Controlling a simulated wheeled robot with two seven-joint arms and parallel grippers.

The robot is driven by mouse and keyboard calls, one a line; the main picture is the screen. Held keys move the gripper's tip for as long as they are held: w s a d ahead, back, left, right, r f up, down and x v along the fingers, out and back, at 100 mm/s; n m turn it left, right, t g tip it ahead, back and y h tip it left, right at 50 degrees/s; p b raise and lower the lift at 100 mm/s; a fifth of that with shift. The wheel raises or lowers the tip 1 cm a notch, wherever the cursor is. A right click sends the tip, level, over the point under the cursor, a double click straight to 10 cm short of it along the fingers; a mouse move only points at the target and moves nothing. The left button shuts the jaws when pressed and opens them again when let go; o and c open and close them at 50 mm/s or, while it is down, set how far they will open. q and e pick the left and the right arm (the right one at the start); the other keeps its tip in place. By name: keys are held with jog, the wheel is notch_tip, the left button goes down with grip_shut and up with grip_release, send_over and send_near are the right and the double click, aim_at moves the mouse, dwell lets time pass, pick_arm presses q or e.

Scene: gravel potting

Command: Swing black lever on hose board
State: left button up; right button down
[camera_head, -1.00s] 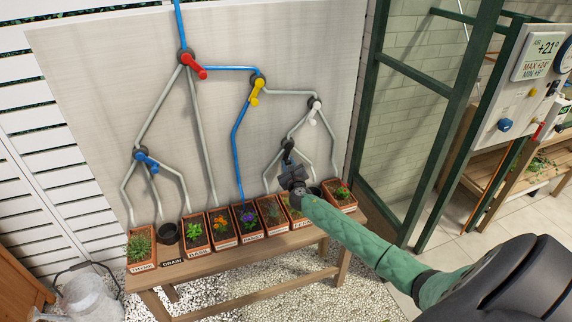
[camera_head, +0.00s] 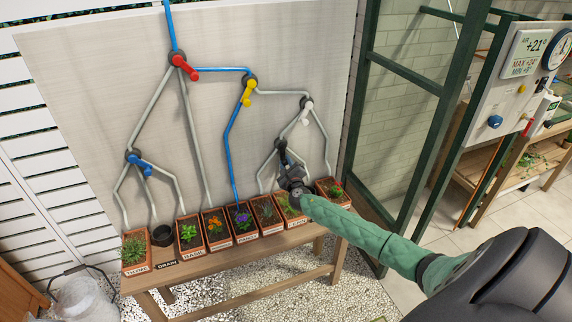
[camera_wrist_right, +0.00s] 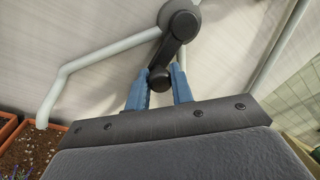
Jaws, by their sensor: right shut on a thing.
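The hose board (camera_head: 80,95) stands upright behind the bench, with pipes and coloured levers on it. The black lever (camera_wrist_right: 170,50) hangs from a round grey pivot at the lower right of the board, slanting down and slightly left in the right wrist view. My right gripper (camera_wrist_right: 160,88) has its two blue fingers around the lever's knobbed end and is shut on it. In the head view, my right gripper (camera_head: 287,166) reaches the board from the right and covers most of the black lever. My left gripper is not in view.
A red lever (camera_head: 186,69), yellow lever (camera_head: 247,93), white lever (camera_head: 306,113) and blue lever (camera_head: 141,163) sit elsewhere on the board. Potted plants line the wooden bench (camera_head: 236,262) below my arm. A green frame (camera_head: 409,90) rises at right.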

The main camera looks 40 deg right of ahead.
aim_at(286, 164)
jog(key=c, duration=1.6)
grip_release()
jog(key=shift+r, duration=0.15)
jog(key=o, duration=0.4)
jog(key=shift+s+r, duration=0.1)
jog(key=shift+w+f, duration=0.25)
jog(key=shift+f, duration=0.05)
jog(key=shift+s+a, duration=0.15)
jog(key=shift+s, duration=0.25)
jog(key=b+v, duration=0.1)
jog(key=v, duration=0.4)
jog(key=shift+s+f+b, duration=0.15)
jog(key=shift+s+b, duration=0.05)
jog(key=shift+b, duration=0.2)
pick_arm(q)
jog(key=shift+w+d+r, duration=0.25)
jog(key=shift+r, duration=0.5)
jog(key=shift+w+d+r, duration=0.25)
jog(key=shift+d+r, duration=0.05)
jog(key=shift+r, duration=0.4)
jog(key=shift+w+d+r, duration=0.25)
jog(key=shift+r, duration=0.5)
pick_arm(e)
jog(key=shift+v, duration=0.8)
jog(key=shift+a, duration=0.1)
